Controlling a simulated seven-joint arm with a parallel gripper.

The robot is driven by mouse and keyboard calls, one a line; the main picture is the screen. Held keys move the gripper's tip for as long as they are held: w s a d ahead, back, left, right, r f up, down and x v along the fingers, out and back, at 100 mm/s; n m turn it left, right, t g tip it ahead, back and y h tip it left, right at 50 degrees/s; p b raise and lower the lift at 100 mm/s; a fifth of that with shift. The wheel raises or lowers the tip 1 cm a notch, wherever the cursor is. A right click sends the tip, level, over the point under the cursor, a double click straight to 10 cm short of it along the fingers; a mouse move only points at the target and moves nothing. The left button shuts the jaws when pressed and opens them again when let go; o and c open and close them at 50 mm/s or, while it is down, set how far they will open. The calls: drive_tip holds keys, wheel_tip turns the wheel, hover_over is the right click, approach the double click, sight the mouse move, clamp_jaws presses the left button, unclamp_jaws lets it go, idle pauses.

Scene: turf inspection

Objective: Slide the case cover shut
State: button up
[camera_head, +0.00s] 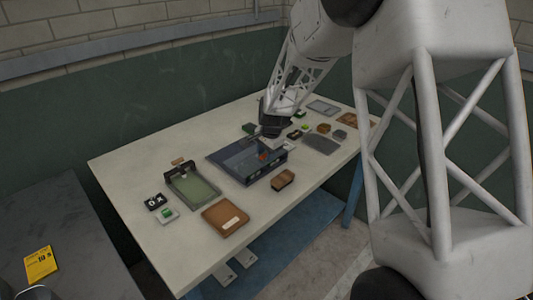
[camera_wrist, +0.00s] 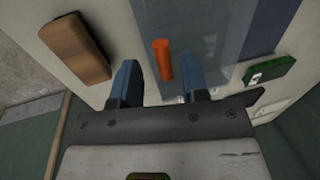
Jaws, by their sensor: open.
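The dark blue case (camera_head: 263,178) lies on the middle of the table, with a flat see-through bluish cover (camera_head: 233,157). The cover shows in the wrist view as a translucent panel (camera_wrist: 212,35). An upright orange handle (camera_wrist: 162,60) shows on it, and appears as a small red-orange spot in the head view (camera_head: 263,156). My gripper (camera_head: 267,142) is over the right part of the case, pointing down. In the wrist view its two blue fingers (camera_wrist: 158,80) are apart, with the handle just beyond and between their tips; contact is not visible. How far the cover is slid is unclear.
A green tray (camera_head: 200,190) and a brown case (camera_head: 225,219) lie left and front of the case. A brown block (camera_head: 283,180) sits close in front. Several small items and a grey pad (camera_head: 321,144) crowd the right.

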wheel_tip(320, 180, up, 8)
drive_tip(key=s+d, duration=0.1)
drive_tip(key=shift+f, duration=0.25)
idle(0.4)
drive_tip(key=s+d+r+n, duration=0.1)
drive_tip(key=s+d+r, duration=0.3)
drive_tip(key=s, duration=0.3)
drive_tip(key=s+d+r+n, duration=0.2)
drive_tip(key=s+d+r, duration=0.15)
drive_tip(key=s, duration=0.45)
drive_tip(key=s+d+r+n, duration=0.1)
drive_tip(key=s+d+r, duration=0.2)
drive_tip(key=s+r, duration=0.3)
drive_tip(key=s+d+f+n+h, duration=0.1)
drive_tip(key=s+d+n, duration=0.1)
drive_tip(key=s, duration=1.1)
drive_tip(key=s+d+f+n+t, duration=0.1)
drive_tip(key=s+d, duration=0.4)
drive_tip(key=s, duration=0.8)
drive_tip(key=shift+n+h, duration=0.4)
drive_tip(key=shift+n, duration=0.5)
